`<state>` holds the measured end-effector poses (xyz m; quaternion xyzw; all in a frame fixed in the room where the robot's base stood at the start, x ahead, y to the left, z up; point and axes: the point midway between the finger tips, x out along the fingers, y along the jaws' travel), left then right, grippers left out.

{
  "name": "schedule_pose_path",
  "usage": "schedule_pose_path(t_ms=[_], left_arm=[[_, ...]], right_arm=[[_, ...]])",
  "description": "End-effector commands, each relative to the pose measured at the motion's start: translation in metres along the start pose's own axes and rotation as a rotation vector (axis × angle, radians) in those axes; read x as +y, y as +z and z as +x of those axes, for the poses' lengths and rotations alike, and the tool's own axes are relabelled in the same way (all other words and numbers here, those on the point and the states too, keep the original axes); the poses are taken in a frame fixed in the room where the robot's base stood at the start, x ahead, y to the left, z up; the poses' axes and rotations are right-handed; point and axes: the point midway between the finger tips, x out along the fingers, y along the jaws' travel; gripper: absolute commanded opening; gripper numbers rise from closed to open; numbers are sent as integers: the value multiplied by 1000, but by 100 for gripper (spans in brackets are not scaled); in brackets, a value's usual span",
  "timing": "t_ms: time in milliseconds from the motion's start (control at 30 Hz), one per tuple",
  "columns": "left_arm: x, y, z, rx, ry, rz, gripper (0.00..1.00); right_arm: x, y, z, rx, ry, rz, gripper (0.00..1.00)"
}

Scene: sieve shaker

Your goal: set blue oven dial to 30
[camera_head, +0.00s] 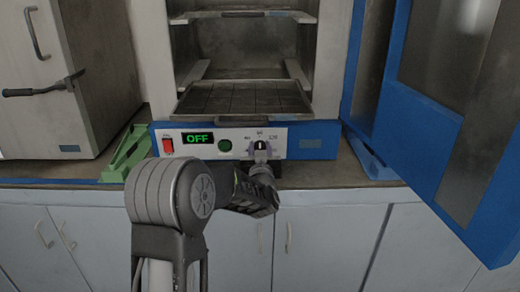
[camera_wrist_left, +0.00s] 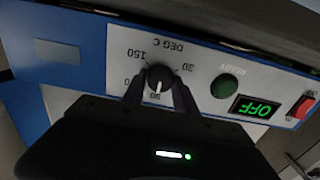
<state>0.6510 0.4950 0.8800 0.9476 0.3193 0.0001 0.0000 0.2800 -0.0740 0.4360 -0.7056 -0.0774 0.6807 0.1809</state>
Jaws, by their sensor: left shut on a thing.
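The blue oven (camera_head: 317,154) stands on the counter with its door open to the right. Its black dial (camera_wrist_left: 159,78) sits on the white panel strip, with labels around it that look like 30, 90 and 150 in the upside-down left wrist view. The dial's white pointer line points down there, toward the mark that seems to be 90. My left gripper (camera_head: 262,153) is at the dial, its fingers on either side of it in the wrist view (camera_wrist_left: 159,88), shut on it. The gripper partly hides the dial in the head view. My right gripper is out of view.
The panel also has a green display (camera_head: 198,138) reading OFF, a green lamp (camera_head: 225,145) and a red switch (camera_head: 168,146). A rack (camera_head: 243,97) juts from the oven opening. A green bracket-like object (camera_head: 127,153) lies left, and the open blue door (camera_head: 440,120) fills the right.

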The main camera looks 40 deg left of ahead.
Motion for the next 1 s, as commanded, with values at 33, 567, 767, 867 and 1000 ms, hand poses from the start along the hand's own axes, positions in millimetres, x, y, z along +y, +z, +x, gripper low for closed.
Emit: schedule_pose_path(t_ms=[33,567,767,867,1000], left_arm=[[0,0,0,0,0,0,0],[-1,3,0,0,-1,-78,0],[-1,5,0,1,0,-199,0],[-1,6,0,1,0,-278,0],[-2,7,0,1,0,-405,0]], right_arm=[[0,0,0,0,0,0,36],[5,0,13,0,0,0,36],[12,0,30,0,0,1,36],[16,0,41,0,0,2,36],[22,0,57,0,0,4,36]])
